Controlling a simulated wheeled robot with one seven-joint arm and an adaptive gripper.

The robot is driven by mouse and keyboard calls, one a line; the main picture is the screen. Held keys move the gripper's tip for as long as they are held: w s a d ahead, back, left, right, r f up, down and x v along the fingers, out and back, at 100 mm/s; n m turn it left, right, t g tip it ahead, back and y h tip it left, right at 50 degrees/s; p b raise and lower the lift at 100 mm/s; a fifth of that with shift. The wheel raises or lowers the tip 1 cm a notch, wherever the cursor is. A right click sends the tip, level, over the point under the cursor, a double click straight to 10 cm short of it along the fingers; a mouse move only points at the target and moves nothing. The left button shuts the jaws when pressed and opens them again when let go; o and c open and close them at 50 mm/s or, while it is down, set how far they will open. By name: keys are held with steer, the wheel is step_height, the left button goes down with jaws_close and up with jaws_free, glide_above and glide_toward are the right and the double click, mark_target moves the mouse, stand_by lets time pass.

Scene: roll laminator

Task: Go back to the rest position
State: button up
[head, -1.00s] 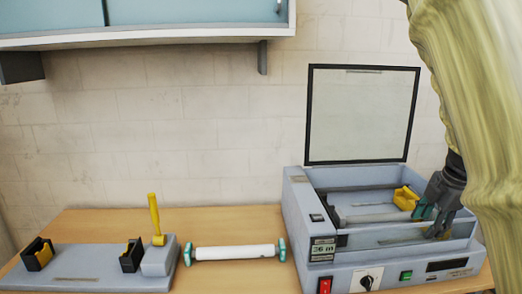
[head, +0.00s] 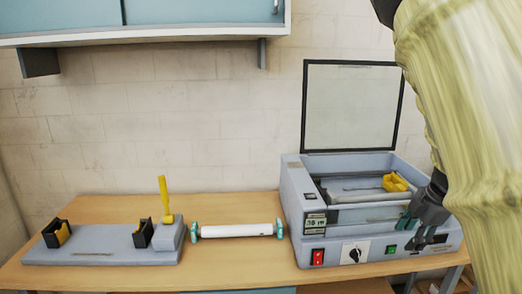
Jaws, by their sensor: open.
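My gripper (head: 418,232) is open and empty at the front right of the laminator (head: 306,255), in front of its front wall. My arm, in a yellowish sleeve, covers the laminator's right end. The laminator's framed lid (head: 350,108) stands upright and open. Inside the laminator's open bay a yellow block (head: 396,182) sits at the right. A white roll (head: 237,231) with teal end caps lies on the table to the left of the laminator, apart from my gripper.
A grey stand (head: 95,241) with two black holders and an upright yellow lever (head: 164,195) is at the table's left. A blue cabinet (head: 200,12) hangs on the wall above. The wooden table (head: 225,262) is bare in front of the roll.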

steer(key=s+a+f+m+y+b, duration=0.1)
steer(key=s+a+f+m, duration=0.3)
steer(key=f, duration=0.7)
steer(key=s+a+f+m+y, duration=0.15)
steer(key=a+f, duration=0.35)
steer(key=f, duration=0.5)
steer(key=s+a+f+m+b, duration=0.1)
steer(key=s+a+f+m, duration=0.3)
steer(key=f, duration=0.7)
steer(key=s+a+f+m+g+h, duration=0.1)
steer(key=s+f+m, duration=0.2)
steer(key=s+f, duration=0.3)
steer(key=s+a+f+m+g+h+b, duration=0.1)
steer(key=s+f, duration=0.4)
steer(key=s, duration=0.7)
steer(key=s+a+f+m+g+h, duration=0.1)
steer(key=s+a+f+m, duration=0.1)
steer(key=s+f+m, duration=0.3)
steer(key=s+f, duration=0.1)
steer(key=s, duration=0.3)
steer(key=shift+s+a+f+b, duration=0.3)
steer(key=shift+s+a+b, duration=0.05)
steer(key=shift+b, duration=0.05)
steer(key=shift+h, duration=0.25)
steer(key=shift+c, duration=0.5)
